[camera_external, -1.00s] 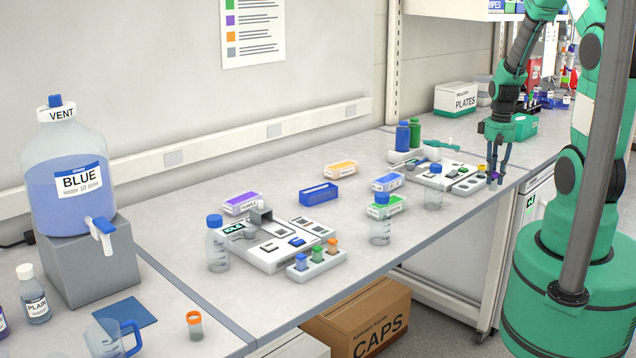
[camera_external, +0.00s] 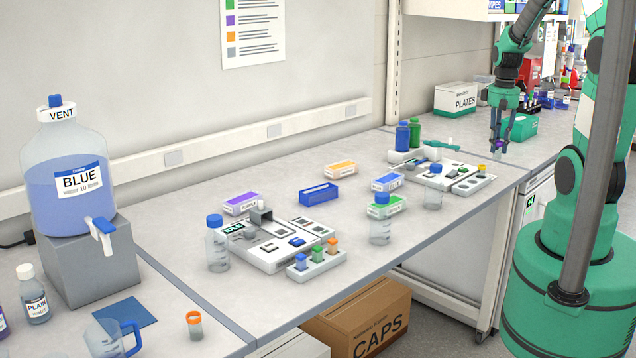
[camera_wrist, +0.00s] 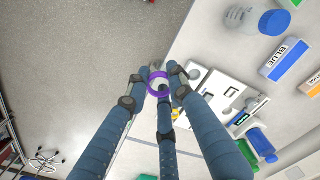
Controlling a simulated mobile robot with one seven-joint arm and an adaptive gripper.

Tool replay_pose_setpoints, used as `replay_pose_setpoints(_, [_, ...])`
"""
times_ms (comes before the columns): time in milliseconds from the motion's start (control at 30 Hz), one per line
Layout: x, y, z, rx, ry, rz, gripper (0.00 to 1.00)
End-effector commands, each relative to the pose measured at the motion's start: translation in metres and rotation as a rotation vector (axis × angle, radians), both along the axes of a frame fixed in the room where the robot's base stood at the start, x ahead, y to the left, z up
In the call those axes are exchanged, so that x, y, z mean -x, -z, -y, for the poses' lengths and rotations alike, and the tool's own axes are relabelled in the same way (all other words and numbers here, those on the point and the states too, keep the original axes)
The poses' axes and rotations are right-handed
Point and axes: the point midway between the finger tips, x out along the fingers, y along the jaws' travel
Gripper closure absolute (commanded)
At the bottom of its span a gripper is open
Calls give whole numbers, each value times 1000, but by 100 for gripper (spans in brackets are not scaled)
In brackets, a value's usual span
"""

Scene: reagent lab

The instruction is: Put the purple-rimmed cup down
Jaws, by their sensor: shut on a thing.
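My gripper (camera_external: 498,146) is shut on the purple-rimmed cup (camera_external: 497,155), a small clear cup. In the external view it is held near the bench's front edge, just right of the white tray (camera_external: 470,188). In the wrist view my gripper (camera_wrist: 158,86) has its fingers around the purple rim (camera_wrist: 158,76), and the cup's mouth faces the camera. Most of the cup's body is hidden by the fingers. I cannot tell exactly how high it is above the bench.
A clear bottle with a blue lid (camera_external: 433,190) stands left of the tray's front. A green box (camera_external: 521,128) and the PLATES box (camera_external: 456,97) stand behind. The bench's front edge and grey floor (camera_wrist: 70,60) lie close beside the cup.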

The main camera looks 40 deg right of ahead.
Motion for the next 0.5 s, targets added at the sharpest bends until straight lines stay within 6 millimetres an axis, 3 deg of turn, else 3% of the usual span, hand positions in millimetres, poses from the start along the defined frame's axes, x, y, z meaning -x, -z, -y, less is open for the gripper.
replay_pose_setpoints(367, [-48,-6,-21,0,-5,0,98])
replay_pose_setpoints(500, [-76,-8,-36,0,-6,-1,98])
